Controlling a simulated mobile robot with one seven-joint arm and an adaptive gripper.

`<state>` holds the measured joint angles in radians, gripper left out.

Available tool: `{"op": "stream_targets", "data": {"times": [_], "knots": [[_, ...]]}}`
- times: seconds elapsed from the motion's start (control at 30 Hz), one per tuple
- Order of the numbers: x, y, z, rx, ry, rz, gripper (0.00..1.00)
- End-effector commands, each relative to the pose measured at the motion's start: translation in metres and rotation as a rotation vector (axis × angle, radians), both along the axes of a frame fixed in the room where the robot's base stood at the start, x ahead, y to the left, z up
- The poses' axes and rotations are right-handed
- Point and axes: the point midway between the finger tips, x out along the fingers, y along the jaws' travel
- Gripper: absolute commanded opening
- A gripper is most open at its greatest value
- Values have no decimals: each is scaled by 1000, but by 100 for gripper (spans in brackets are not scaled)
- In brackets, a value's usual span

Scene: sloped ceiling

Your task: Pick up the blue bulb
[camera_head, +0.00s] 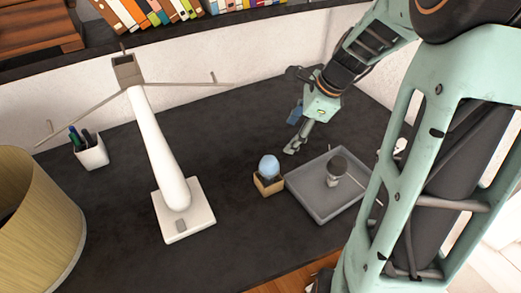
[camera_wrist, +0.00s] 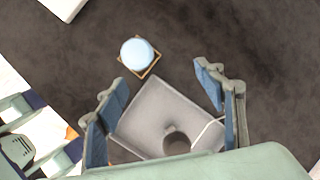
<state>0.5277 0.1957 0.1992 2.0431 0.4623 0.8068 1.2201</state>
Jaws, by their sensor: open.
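The blue bulb (camera_head: 269,167) is light blue and rounded. It stands upright in a small tan square holder (camera_head: 268,184) on the dark desk, at the left side of a grey tray. In the wrist view the bulb (camera_wrist: 137,53) shows from above, beyond the fingertips and left of the middle. My gripper (camera_head: 293,142) is above the desk behind the bulb and tray, in the head view. In the wrist view its blue-padded fingers (camera_wrist: 165,82) are wide apart with nothing between them; the bulb is apart from both.
The grey tray (camera_head: 310,203) holds a dark-topped cup (camera_head: 337,166). A white stand (camera_head: 184,222) with thin arms rises left of the bulb. A pen cup (camera_head: 90,153) and a beige lampshade (camera_head: 36,215) are farther left. The dark desk (camera_head: 228,137) is clear behind the bulb.

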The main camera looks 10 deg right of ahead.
Motion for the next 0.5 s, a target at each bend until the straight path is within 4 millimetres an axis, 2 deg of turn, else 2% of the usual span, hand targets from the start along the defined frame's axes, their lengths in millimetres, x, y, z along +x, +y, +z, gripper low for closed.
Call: {"op": "stream_targets", "data": {"times": [0.1, 0.2, 0.5], "knots": [[-20, 12, -13, 60, 89, -103, 63], [-28, 18, -20, 83, 128, -148, 63], [-24, 34, -60, 92, 143, -163, 63]]}}
